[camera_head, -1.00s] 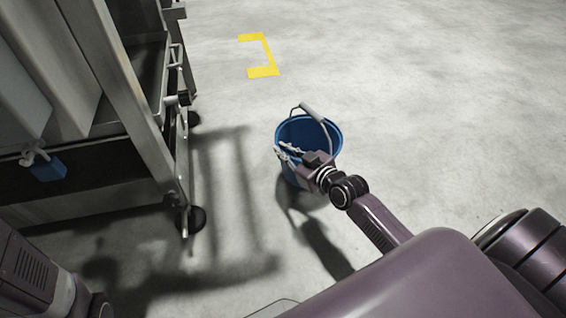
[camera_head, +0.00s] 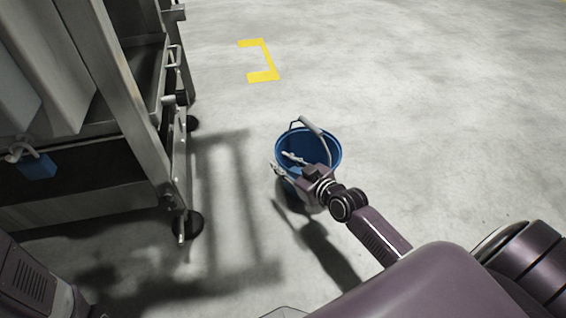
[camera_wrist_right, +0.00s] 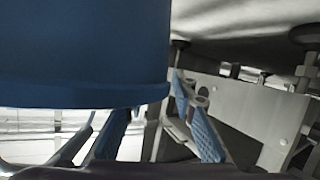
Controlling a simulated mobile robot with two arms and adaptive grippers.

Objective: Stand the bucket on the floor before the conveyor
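The blue bucket (camera_head: 322,148) is upright in the middle of the head view, its light grey handle grip (camera_head: 311,126) raised over the rim. It appears to be on or very near the floor; its lower part is partly hidden by my right wrist. My right gripper (camera_head: 284,163) is at the bucket's near left rim with its fingers spread, one over the opening and one outside. In the right wrist view the bucket (camera_wrist_right: 80,50) fills the upper left, and the fingers (camera_wrist_right: 160,125) stand apart around its edge. My left gripper is not in view.
A yellow corner mark (camera_head: 264,62) is on the floor beyond the bucket. The grey floor (camera_head: 430,110) to the right is clear.

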